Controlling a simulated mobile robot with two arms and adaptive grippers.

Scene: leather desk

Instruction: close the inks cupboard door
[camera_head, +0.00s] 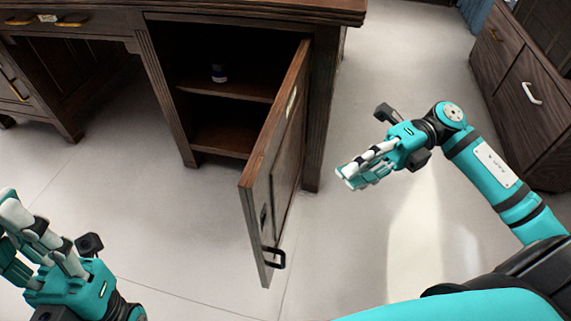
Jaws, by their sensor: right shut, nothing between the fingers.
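The inks cupboard door (268,175) is dark wood and hangs wide open, hinged at the right side of the cupboard opening and swung out toward me. Its black handle (275,258) is low near the free edge. The open cupboard (222,137) shows a shelf inside with a small dark-and-white jar on it. My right gripper (352,178) is shut and empty, to the right of the door and apart from it. My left gripper (20,235) is at the lower left, partly cut off by the picture edge, left of the door and away from it; its opening is unclear.
The desk (250,6) has a drawer with a brass handle at the upper left and a knee space beneath. A dark wood cabinet (522,110) with a white handle stands at the right. Pale floor (190,240) lies clear around the door.

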